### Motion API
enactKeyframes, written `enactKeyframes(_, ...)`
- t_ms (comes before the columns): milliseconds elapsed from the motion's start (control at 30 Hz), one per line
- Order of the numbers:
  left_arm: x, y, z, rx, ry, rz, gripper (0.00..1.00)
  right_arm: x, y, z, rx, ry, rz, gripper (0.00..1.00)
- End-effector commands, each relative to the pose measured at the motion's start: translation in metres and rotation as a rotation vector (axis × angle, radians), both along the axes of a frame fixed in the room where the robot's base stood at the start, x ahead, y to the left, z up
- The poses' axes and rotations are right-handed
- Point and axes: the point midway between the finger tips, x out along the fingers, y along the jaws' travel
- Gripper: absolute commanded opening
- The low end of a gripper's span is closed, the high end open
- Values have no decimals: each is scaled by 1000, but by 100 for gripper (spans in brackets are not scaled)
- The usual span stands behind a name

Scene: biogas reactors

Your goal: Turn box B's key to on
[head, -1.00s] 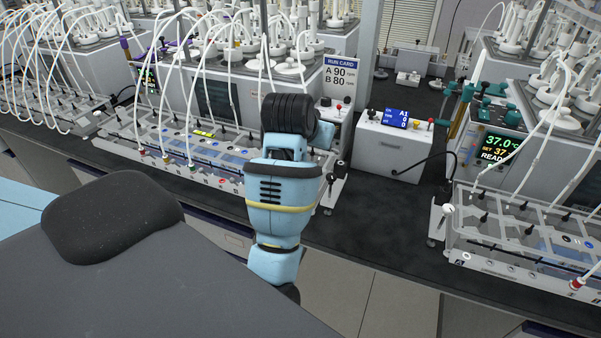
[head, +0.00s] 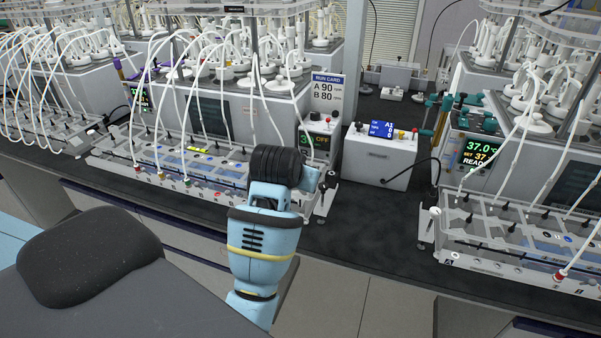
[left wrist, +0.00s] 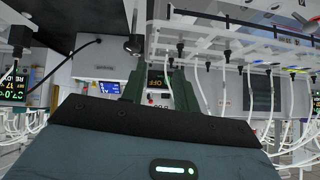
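The control box with a green "3" and an orange "OFF" on its display (head: 314,140) stands under the run card in the head view. No letter B is readable on it, and I cannot pick out its key for certain. The "OFF" display also shows upside down in the left wrist view (left wrist: 156,82), with small red and pale controls (left wrist: 154,100) near it. My left gripper (left wrist: 160,88) is open and empty, its dark green fingers on either side of that display. In the head view my own arm hides the fingertips. My right gripper is not in view.
A run card (head: 327,88) reads "A 90, B 80". A white box with a blue screen (head: 380,155) stands to the right, its black cable on the bench. Tube racks (head: 190,165) lie left, and another rack (head: 520,240) lies right. Dark bench (head: 375,225) between is clear.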

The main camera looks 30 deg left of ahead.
Motion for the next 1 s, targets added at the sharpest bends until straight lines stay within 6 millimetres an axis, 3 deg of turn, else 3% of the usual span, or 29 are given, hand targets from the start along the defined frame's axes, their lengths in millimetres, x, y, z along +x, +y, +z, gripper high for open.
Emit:
enactKeyframes(167,-38,-8,-53,19,87,-29,30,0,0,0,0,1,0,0)
enactKeyframes(300,-90,-22,-105,28,185,-76,30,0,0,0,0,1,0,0)
enactKeyframes(500,-177,-47,-165,13,332,-158,30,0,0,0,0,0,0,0)
enactKeyframes(700,-257,-72,-203,-24,451,-239,30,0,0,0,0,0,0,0)
enactKeyframes(800,-288,-84,-219,-48,481,-276,30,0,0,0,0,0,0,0)
enactKeyframes(900,-310,-97,-238,-74,469,-313,30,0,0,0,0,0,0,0)
enactKeyframes(1000,-315,-106,-254,-91,418,-335,30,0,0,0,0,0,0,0)
